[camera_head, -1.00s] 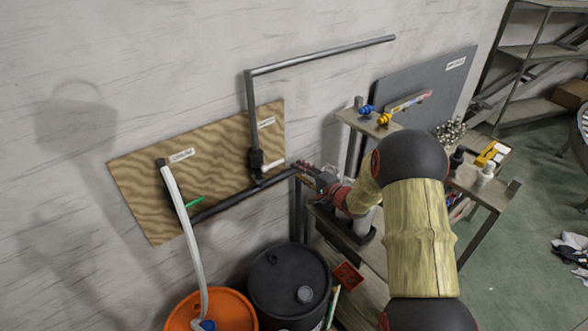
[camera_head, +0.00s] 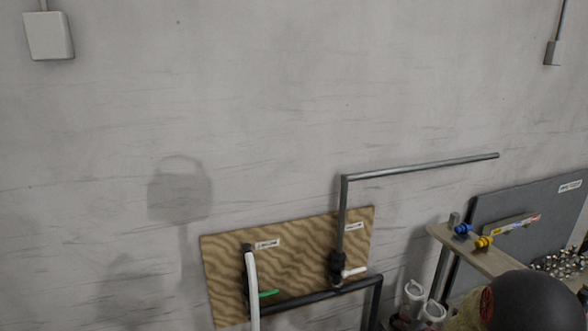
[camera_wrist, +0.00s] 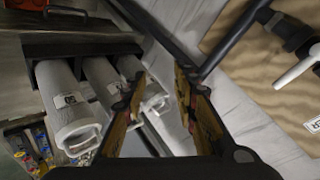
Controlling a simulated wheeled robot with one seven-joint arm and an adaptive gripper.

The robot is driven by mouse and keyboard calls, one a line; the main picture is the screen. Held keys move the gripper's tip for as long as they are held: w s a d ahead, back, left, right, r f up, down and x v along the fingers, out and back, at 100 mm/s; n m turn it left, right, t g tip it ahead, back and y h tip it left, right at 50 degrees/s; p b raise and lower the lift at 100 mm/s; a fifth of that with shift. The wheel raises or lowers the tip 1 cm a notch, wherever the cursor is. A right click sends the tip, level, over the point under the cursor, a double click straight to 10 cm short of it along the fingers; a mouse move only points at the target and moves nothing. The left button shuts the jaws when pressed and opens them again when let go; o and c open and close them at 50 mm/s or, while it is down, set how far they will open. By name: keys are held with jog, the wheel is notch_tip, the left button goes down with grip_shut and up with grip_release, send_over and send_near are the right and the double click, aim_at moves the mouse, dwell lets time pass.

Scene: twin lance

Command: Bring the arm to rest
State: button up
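My gripper (camera_wrist: 163,85) shows in the wrist view with its two fingers apart and nothing clearly held between them. White tubes (camera_wrist: 62,100) stand in a dark holder (camera_wrist: 80,46) just left of and beyond the fingertips. In the head view the tops of two white tubes (camera_head: 412,291) show near the bottom edge. My arm's dark joint (camera_head: 540,302) fills the lower right corner there, and my gripper is out of sight below the frame.
A wooden panel (camera_head: 222,262) carries dark pipes, a green handle (camera_head: 268,293) and a white handle (camera_head: 354,271). A grey pipe (camera_head: 420,166) runs along the wall. A shelf (camera_head: 470,250) holds blue and yellow fittings.

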jog(key=s+a+r+n+g+h+b, duration=0.1)
jog(key=s+n+g+b, duration=0.25)
jog(key=s, duration=0.65)
jog(key=s+a+r+n+g+h+b, duration=0.1)
jog(key=s+r+n+g+b, duration=0.2)
jog(key=s, duration=0.7)
jog(key=s+a+n+t+y+b, duration=0.2)
jog(key=s+a+n+b, duration=0.1)
jog(key=s+a+b, duration=1.4)
jog(key=shift+s+r+b, duration=0.2)
jog(key=shift+s+b, duration=0.65)
jog(key=shift+b, duration=0.05)
jog(key=shift+o, duration=0.2)
